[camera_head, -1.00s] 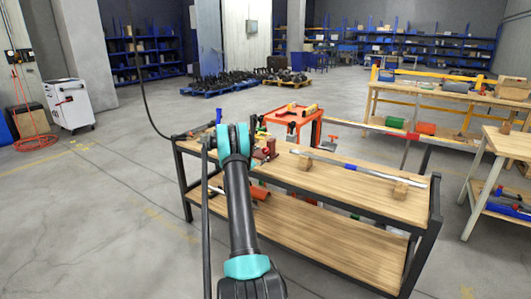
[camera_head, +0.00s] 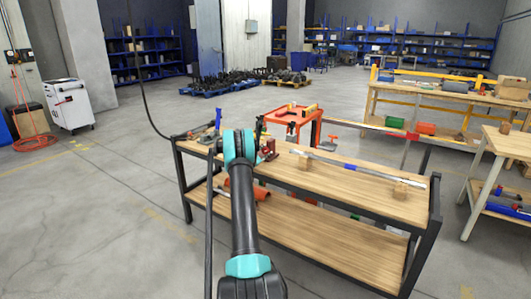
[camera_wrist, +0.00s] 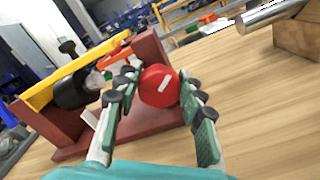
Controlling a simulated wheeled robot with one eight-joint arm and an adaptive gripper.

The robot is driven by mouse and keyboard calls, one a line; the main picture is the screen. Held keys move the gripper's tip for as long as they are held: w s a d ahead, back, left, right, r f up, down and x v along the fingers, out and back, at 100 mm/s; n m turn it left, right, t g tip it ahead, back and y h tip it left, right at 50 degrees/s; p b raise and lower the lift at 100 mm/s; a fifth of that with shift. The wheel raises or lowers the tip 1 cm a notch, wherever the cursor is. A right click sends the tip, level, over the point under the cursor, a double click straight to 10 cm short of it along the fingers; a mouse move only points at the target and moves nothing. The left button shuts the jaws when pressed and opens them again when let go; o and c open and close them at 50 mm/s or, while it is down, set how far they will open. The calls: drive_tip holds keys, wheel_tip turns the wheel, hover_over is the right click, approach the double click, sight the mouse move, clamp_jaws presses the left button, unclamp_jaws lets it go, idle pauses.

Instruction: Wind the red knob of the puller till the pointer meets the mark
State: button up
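The red knob (camera_wrist: 158,88) faces me in the wrist view, with a short white pointer line slanting up to the right on its face. It sits on the dark red frame of the puller (camera_wrist: 150,50), which has a yellow bar (camera_wrist: 75,70) and a black cylinder (camera_wrist: 74,92). My gripper (camera_wrist: 158,80) has one fingertip on each side of the knob, close against its rim; it looks shut on it. I cannot make out the mark. In the head view my wrist hides most of the puller at the bench's left end.
The wooden bench (camera_head: 340,188) carries a metal rod (camera_head: 365,169) on wooden blocks, right of the puller. A blue-handled tool (camera_head: 217,118) stands at the bench's left end. An orange stand (camera_head: 290,115) is behind. The bench top between puller and rod is mostly clear.

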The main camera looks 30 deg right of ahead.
drive_tip(key=c, duration=0.3)
drive_tip(key=m, duration=0.5)
drive_tip(key=shift+s+f+m, duration=0.1)
drive_tip(key=shift+m, duration=0.2)
drive_tip(key=shift+c, duration=0.2)
drive_tip(key=o, duration=1.2)
drive_tip(key=v, duration=1.2)
